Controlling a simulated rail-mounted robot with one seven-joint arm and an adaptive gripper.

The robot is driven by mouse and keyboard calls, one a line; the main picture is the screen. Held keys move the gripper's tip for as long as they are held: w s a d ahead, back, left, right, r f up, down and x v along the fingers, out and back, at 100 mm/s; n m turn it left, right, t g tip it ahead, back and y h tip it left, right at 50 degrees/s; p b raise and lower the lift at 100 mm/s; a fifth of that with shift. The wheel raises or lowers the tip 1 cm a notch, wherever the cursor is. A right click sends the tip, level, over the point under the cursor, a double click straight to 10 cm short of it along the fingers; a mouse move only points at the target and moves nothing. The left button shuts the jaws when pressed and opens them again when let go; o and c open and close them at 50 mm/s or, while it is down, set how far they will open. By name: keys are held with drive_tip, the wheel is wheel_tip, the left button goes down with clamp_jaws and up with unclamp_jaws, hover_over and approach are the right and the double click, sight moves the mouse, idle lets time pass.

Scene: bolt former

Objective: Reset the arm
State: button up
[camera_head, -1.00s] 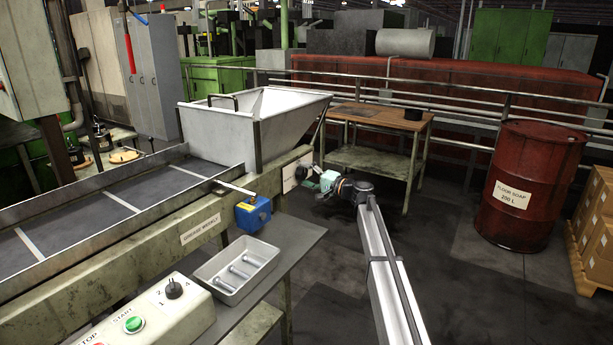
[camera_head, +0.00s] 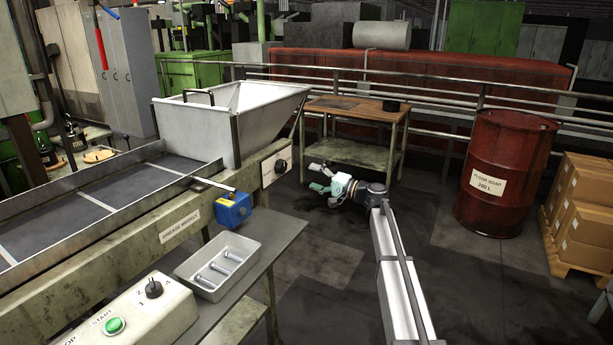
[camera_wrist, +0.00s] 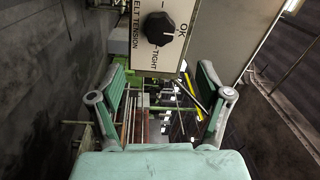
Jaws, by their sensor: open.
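My gripper (camera_head: 314,178) is at the end of my arm, to the right of the conveyor's end, over open floor in the head view. In the wrist view its two fingers (camera_wrist: 160,105) stand wide apart with nothing between them. The belt tension panel with its black knob (camera_wrist: 158,28) is beyond the fingers at the top of the wrist view. The knob (camera_head: 280,166) also shows in the head view, on the conveyor end plate. The gripper is apart from it.
A white hopper (camera_head: 228,125) stands on the conveyor. A tray (camera_head: 205,285) with several bolts, a blue box (camera_head: 232,211) and a control box with a green start button (camera_head: 114,326) are at left. A workbench (camera_head: 350,155) stands behind the gripper; a red drum (camera_head: 503,170) is at right.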

drive_tip(key=shift+s+d, duration=0.1)
idle(0.3)
drive_tip(key=s+d+f+g+h+p, duration=0.1)
drive_tip(key=s+d+f+g+h, duration=0.2)
drive_tip(key=s+f, duration=0.9)
drive_tip(key=s+d+f+n+g+h+p, duration=0.15)
drive_tip(key=s+f+h, duration=0.45)
drive_tip(key=f, duration=1)
drive_tip(key=s+d+f+m+g+h, duration=0.1)
drive_tip(key=s+d+f+g+h, duration=0.15)
drive_tip(key=s+f, duration=1.05)
drive_tip(key=s+d+f+g+h+p, duration=0.1)
drive_tip(key=s+d+f+g+p, duration=0.1)
drive_tip(key=s, duration=1.3)
drive_tip(key=s+d+f+n+g+h+p, duration=0.1)
drive_tip(key=s+d+f, duration=0.4)
drive_tip(key=s, duration=0.9)
drive_tip(key=s+d+f+n+g+h+p, duration=0.1)
drive_tip(key=s+d+f+g+h+p, duration=0.1)
drive_tip(key=s, duration=1.3)
wheel_tip(320, 180, down, 3)
drive_tip(key=d+g+h, duration=0.1)
drive_tip(key=d+g, duration=0.1)
drive_tip(key=g, duration=0.1)
drive_tip(key=shift+s+d+p, duration=0.25)
drive_tip(key=shift+s+p, duration=0.05)
drive_tip(key=shift+p, duration=0.05)
drive_tip(key=shift+r+n, duration=0.1)
drive_tip(key=shift+n, duration=0.15)
